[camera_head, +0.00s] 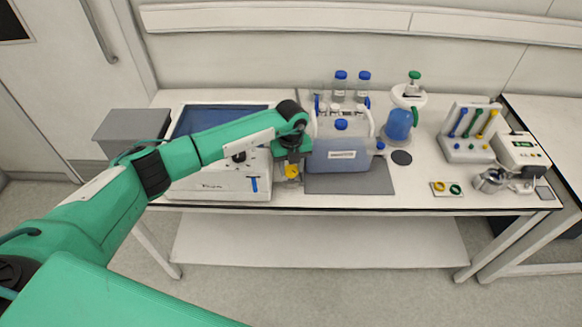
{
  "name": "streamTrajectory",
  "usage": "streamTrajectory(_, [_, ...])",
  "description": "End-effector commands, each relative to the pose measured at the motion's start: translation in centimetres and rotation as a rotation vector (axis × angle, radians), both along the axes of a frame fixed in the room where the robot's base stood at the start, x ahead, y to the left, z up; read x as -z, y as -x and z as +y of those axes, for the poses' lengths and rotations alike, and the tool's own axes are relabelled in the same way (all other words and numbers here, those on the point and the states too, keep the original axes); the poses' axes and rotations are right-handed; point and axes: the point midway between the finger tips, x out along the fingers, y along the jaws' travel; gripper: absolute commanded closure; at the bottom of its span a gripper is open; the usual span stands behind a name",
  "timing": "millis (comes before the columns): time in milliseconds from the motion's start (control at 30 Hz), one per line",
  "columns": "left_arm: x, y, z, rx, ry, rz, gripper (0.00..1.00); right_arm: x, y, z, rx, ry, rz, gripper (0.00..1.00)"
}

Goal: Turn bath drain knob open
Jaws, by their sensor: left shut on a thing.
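The bath (218,188) is a white box with a blue basin, at the left of the bench. Its front panel carries a dark round knob and a small blue lever (254,185). A yellow knob (291,172) shows just right of the bath, near the bench's front edge. My left gripper (290,168) reaches down there from above and is shut on the yellow knob. The gripper and wrist hide much of the knob and its mount, so its exact turn angle cannot be told. My right gripper is out of view.
A grey-blue box with a rack of bottles (342,160) stands close to the right of my left gripper. A dark mat (350,183) lies before it. A blue flask (399,124), a valve stand (468,145) and a pump unit (520,150) stand further right.

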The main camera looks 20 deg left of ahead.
Motion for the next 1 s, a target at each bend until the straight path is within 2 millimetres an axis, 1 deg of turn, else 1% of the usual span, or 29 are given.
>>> streamTrajectory(600, [-0.12,-0.14,-0.08,-0.566,0.001,-0.002,0.83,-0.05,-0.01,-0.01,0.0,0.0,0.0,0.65])
streamTrajectory(800, [-0.13,-0.17,-0.1,-0.704,0.001,-0.001,0.83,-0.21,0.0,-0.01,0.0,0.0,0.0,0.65])
streamTrajectory(1000, [-0.12,-0.2,-0.09,-0.793,0.001,-0.002,0.83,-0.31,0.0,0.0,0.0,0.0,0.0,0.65])
